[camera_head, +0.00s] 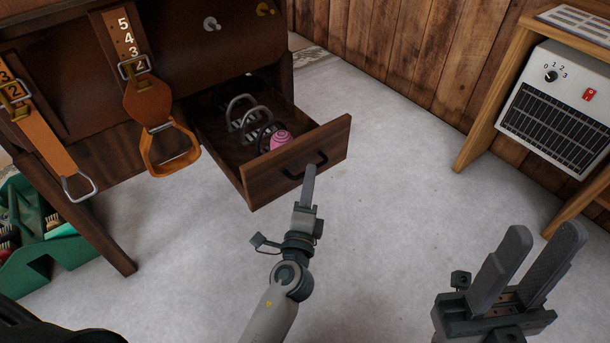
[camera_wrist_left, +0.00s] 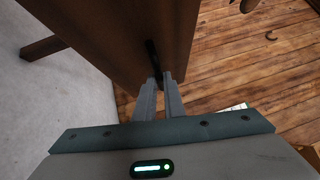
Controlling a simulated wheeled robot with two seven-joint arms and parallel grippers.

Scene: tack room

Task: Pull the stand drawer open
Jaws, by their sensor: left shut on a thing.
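The stand drawer (camera_head: 292,163) is a dark brown wooden drawer. In the head view it is pulled out from the stand (camera_head: 190,52), and several metal items and a pink ball-like thing (camera_head: 281,140) lie inside. Its dark handle (camera_head: 305,165) is on the front panel. My left gripper (camera_head: 310,172) is at the handle. In the left wrist view its fingers (camera_wrist_left: 160,85) close on the dark handle (camera_wrist_left: 153,58), against the brown drawer front (camera_wrist_left: 130,35). My right gripper (camera_head: 535,245) is open and empty at the lower right, away from the drawer.
Stirrup straps with orange leather (camera_head: 148,103) hang on the stand's front left of the drawer. A green tote (camera_head: 50,255) sits on the floor at left. A white heater (camera_head: 560,105) stands in a wooden frame at right. The pale floor before the drawer is clear.

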